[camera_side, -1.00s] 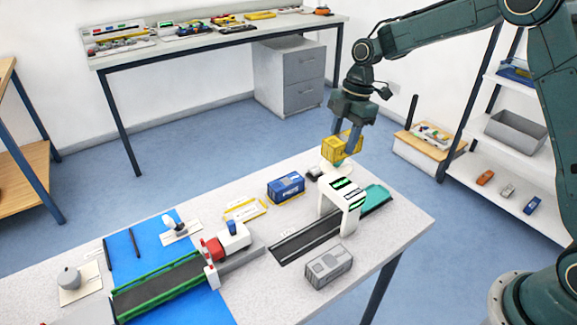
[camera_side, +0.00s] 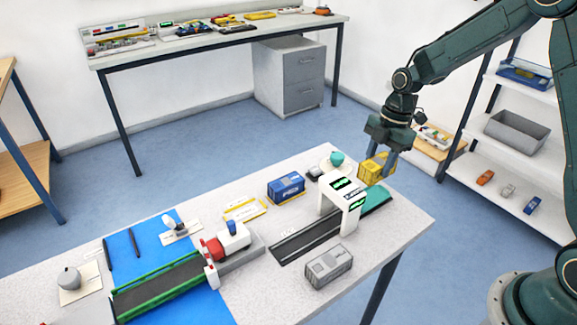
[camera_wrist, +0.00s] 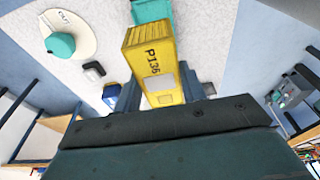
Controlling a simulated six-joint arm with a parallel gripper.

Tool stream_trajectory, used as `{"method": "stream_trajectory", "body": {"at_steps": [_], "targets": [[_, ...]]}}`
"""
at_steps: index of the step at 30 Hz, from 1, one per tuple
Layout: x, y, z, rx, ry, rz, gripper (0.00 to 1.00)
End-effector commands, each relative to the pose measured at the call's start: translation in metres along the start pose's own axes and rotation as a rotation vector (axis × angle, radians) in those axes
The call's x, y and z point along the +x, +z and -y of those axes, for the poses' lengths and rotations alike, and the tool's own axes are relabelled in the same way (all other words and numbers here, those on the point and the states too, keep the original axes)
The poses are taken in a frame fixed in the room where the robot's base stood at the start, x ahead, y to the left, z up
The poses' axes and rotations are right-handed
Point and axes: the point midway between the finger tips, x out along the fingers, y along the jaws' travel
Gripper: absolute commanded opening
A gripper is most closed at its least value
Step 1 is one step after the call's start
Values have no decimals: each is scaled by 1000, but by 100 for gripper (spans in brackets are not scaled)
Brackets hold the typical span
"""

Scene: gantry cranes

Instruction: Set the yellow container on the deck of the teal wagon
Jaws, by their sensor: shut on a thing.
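The yellow container (camera_side: 376,168) is held by my gripper (camera_side: 379,174), which is shut on it. It is in the air near the teal wagon (camera_side: 376,200), above and behind it in the side view. In the wrist view the container (camera_wrist: 152,65) sits between the fingers, marked P136, and part of the teal wagon (camera_wrist: 150,10) shows just beyond its top end. The wagon stands on the dark track, to the right of the white gantry (camera_side: 346,198), which hides part of it in the side view.
A blue container (camera_side: 286,187) and a grey container (camera_side: 328,267) stand on the table on either side of the dark track (camera_side: 303,239). A teal dome (camera_side: 337,158) on a round plate is behind the gantry. The table's right corner is clear.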

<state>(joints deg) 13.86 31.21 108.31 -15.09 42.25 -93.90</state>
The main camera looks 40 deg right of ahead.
Motion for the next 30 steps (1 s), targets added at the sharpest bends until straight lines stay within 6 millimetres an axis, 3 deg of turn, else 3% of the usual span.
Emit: {"method": "stream_trajectory", "body": {"at_steps": [14, 30], "targets": [[8, 1, 0, 0, 0, -1, 21], [45, 9, 0, 0, -2, 0, 21]]}}
